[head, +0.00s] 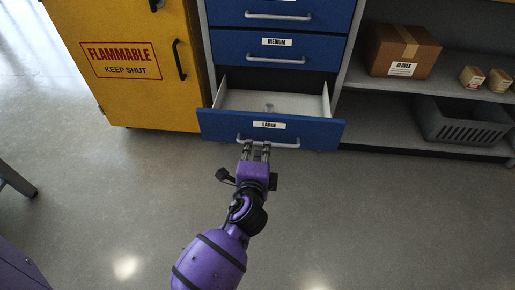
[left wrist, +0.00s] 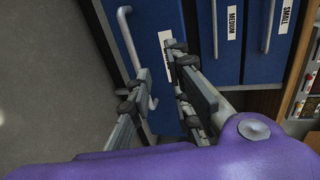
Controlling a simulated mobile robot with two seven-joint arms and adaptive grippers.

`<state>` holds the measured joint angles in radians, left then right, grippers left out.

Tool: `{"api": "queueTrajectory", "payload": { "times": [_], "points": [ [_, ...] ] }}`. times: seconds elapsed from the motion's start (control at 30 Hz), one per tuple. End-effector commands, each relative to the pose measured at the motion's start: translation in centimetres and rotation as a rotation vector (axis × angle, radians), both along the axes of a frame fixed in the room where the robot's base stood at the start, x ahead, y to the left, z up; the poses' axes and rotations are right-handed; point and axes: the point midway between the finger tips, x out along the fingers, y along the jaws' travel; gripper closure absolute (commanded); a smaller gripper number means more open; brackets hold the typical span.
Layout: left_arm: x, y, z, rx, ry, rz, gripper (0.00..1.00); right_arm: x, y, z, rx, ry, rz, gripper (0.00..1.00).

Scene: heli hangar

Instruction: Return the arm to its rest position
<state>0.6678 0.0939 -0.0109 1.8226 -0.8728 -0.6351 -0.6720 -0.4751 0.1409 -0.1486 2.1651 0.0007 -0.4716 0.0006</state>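My left gripper (head: 256,150) is at the front of the blue drawer labelled LARGE (head: 215,124), just below its metal handle (head: 284,145). The drawer is pulled out, and its pale inside shows a small light object (head: 269,107) that I cannot make out. In the left wrist view the two fingers (left wrist: 160,62) stand apart with nothing seen between them. The LARGE drawer's handle (left wrist: 128,38) passes partly behind one finger there. I cannot tell whether the finger touches it. My right gripper is in neither view.
A yellow flammable cabinet (head: 135,95) stands left of the drawers, shut. The drawer labelled MEDIUM (head: 230,48) above is closed. Shelves at the right hold a cardboard box (head: 400,45), small boxes (head: 472,77) and a grey crate (head: 462,125). The floor (head: 390,220) in front is clear.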

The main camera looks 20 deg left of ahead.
Motion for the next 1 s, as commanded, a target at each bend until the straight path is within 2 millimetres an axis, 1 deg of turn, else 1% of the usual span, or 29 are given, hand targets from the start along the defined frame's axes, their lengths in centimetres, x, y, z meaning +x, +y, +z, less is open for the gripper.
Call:
{"api": "queueTrajectory", "payload": {
  "times": [0.17,0.3,0.7,0.77,0.87,0.97,1.0],
  "points": [
    [0.0,0.0,0.0,0.000,0.001,0.000,0.81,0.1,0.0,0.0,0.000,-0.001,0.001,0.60],
    [0.0,0.0,0.1,-0.001,0.001,0.000,0.81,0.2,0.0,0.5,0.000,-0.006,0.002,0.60],
    [0.0,0.0,-0.1,-0.001,0.001,0.000,0.81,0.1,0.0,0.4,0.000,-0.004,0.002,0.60],
    [-0.3,0.1,-0.3,-0.006,0.005,0.000,0.81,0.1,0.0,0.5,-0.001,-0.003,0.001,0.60],
    [-1.8,0.3,-1.8,-0.044,0.027,0.003,0.81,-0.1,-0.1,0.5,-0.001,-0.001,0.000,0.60],
    [-5.4,0.6,-4.8,-0.131,0.075,0.014,0.81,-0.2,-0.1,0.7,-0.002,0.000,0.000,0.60],
    [-7.3,0.8,-6.3,-0.179,0.099,0.023,0.81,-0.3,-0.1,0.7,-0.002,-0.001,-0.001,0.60]
  ]
}}
